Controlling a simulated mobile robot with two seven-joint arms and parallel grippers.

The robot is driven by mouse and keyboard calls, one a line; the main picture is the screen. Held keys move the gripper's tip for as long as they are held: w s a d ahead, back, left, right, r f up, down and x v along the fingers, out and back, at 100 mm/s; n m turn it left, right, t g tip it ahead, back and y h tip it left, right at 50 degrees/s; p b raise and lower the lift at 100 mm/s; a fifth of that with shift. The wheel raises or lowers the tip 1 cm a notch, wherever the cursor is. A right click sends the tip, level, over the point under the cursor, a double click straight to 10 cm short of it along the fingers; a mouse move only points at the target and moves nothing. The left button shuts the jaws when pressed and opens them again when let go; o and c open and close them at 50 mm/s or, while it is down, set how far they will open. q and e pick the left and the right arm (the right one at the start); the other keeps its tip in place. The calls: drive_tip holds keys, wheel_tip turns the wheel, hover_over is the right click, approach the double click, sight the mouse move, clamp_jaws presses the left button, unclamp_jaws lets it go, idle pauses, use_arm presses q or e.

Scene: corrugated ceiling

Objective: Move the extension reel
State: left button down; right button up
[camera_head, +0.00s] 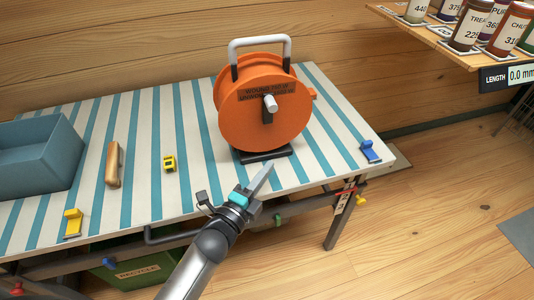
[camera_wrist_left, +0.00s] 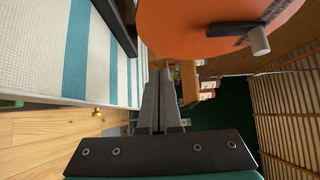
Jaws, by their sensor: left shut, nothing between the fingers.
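The orange extension reel (camera_head: 262,115) stands upright on the striped table (camera_head: 185,205), near its right part. It has a white and grey carrying handle on top, a pale crank knob on its face and a dark base. My left gripper (camera_head: 263,177) is in front of the reel's base at the table's front edge, shut and empty, apart from the reel. In the left wrist view the reel (camera_wrist_left: 200,25) fills the top right, and the shut fingers (camera_wrist_left: 158,100) point towards the gap beside it. My right gripper is in neither view.
A shelf with jars (camera_head: 440,35) hangs at upper right. Floor at right is mostly clear.

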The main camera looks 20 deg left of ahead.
use_arm(q)
drive_tip(key=x, duration=0.3)
drive_tip(key=shift+w+b, duration=0.1)
drive_tip(key=shift+b, duration=0.2)
drive_tip(key=shift+w+a, duration=0.75)
drive_tip(key=shift+w, duration=0.25)
drive_tip(key=shift+w+a+b, duration=0.35)
drive_tip(key=shift+w+a, duration=0.05)
drive_tip(key=shift+w, duration=0.2)
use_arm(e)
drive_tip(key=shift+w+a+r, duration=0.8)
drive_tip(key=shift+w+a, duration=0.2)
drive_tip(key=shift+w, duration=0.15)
